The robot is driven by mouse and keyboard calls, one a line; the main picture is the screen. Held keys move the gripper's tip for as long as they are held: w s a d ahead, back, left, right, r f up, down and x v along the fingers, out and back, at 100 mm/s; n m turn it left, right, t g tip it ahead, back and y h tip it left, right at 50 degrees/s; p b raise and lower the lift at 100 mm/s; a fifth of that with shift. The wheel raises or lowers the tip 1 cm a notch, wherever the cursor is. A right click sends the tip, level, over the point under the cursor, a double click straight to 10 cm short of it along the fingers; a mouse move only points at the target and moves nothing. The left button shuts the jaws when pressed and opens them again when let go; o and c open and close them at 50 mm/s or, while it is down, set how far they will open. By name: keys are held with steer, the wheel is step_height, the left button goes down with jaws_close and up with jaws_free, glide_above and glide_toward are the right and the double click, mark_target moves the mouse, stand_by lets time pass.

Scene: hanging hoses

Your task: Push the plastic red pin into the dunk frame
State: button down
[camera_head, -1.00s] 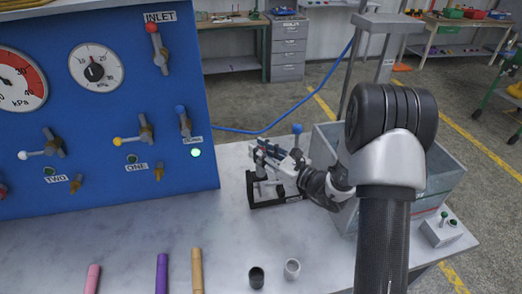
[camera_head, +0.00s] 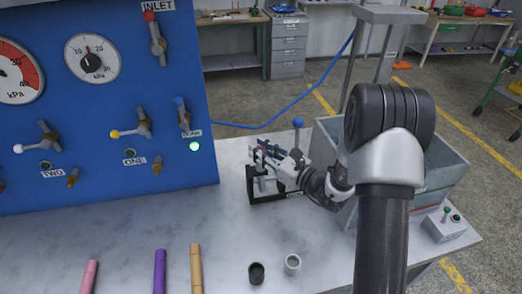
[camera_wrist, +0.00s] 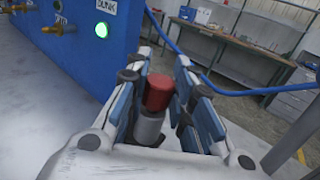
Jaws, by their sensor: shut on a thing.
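The red pin (camera_wrist: 159,93) shows in the wrist view as a red cylinder end above a grey cylindrical part (camera_wrist: 149,128). It stands between the blue-padded fingers of my gripper (camera_wrist: 168,88), which is shut on it. In the head view my gripper (camera_head: 268,153) is over the small black dunk frame (camera_head: 252,190) on the bench. The pin's red part is hidden by the fingers there. I cannot tell how deep the pin sits in the frame.
A blue panel (camera_head: 100,175) with gauges and valves stands at left, its DUNK lamp (camera_head: 195,147) lit green. A grey tank (camera_head: 440,170) stands right of the frame.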

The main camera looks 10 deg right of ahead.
steer(key=shift+f+b, duration=0.3)
steer(key=shift+f, duration=0.2)
steer(key=c, duration=1.3)
jaws_free()
steer(key=shift+s, duration=0.1)
steer(key=v, duration=1.2)
